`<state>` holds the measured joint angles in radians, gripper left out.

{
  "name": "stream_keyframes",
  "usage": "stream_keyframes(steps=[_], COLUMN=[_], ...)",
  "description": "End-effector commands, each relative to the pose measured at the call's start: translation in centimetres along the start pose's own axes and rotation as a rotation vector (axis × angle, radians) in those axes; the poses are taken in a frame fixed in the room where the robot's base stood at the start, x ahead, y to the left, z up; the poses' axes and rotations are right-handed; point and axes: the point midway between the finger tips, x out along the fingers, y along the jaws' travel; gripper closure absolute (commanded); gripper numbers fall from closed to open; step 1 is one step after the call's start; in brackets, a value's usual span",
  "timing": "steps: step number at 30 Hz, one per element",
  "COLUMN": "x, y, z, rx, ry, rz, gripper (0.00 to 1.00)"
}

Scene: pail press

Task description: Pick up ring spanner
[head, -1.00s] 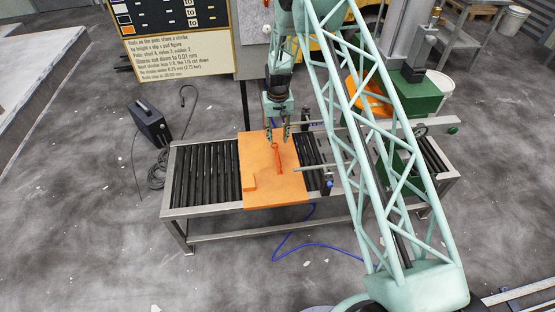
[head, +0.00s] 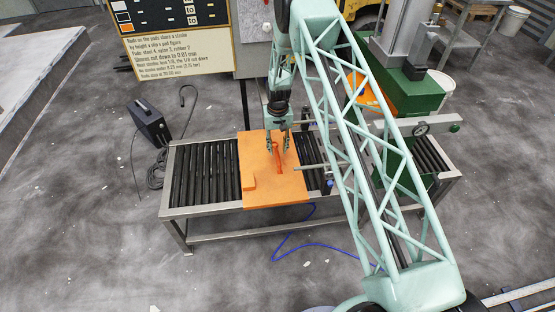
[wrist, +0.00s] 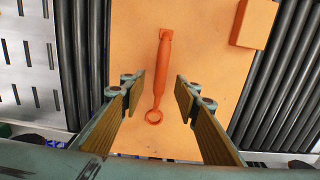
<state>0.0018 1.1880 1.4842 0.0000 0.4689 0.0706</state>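The ring spanner (wrist: 160,72) is orange-red and lies on an orange board (head: 262,195). In the wrist view its ring end is nearest to my gripper and its shaft runs away up the picture. My gripper (wrist: 158,88) is open, with its two fingers on either side of the spanner and nothing between the pads. In the head view my gripper (head: 278,148) hangs over the board, just above the spanner (head: 278,160). The height gap between fingertips and spanner is hard to judge.
The board rests on a roller conveyor (head: 205,175) with a steel frame. A raised orange block (wrist: 255,22) sits on the board. A horizontal rod (head: 315,166) reaches in from the right. A green machine (head: 415,95) stands at the right. A black box (head: 149,122) stands on the floor at left.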

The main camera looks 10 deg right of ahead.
Motion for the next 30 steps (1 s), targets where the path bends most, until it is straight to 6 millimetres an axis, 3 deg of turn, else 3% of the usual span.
stream_keyframes(steps=[17,30], x=[0.8,4.9], y=[0.0,-0.1], z=[0.0,0.1], rx=[0.0,0.0], ry=[-0.001,-0.002], rz=[0.0,0.0], gripper=[0.71,0.71])
